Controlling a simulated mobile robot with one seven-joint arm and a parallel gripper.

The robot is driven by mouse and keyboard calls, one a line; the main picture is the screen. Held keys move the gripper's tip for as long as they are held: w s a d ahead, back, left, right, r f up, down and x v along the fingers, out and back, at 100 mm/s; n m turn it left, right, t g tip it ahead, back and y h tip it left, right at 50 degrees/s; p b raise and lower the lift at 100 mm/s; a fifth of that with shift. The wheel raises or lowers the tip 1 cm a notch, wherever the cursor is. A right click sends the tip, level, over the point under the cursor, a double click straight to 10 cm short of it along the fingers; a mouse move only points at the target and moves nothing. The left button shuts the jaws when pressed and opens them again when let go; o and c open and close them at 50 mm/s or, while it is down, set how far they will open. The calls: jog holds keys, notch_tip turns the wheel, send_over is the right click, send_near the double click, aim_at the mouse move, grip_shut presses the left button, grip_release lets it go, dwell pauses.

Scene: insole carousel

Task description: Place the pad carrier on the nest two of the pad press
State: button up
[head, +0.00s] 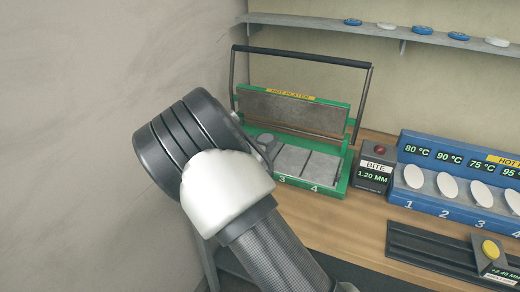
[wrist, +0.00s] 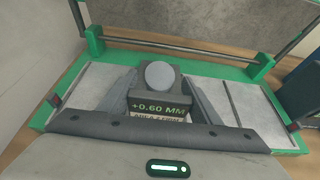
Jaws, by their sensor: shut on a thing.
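The pad carrier (wrist: 158,104) is a dark block with a round grey pad on top and a display reading +0.60 MM. My gripper (wrist: 159,84) is shut on it, one finger on each side. The carrier is upright over the middle of the green pad press (head: 343,181), with grey nest plates showing on both sides in the wrist view. I cannot tell whether it touches the nest under it. In the head view the press is open, its hot platen (head: 292,111) raised. The plates marked 3 and 4 (head: 318,168) look bare; my arm hides the left nests.
A grey box reading BITE 1.20 MM (head: 374,171) stands right of the press. Beyond it is a blue heater (head: 443,207) with white oval pads. A carrier with a yellow pad (head: 490,250) sits on a dark rail (head: 428,249). A wall is close at left.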

jog(key=shift+f, duration=1.1)
jog(key=shift+f, duration=0.1)
jog(key=shift+f+b, duration=0.15)
jog(key=shift+b, duration=0.2)
jog(key=o, duration=1.1)
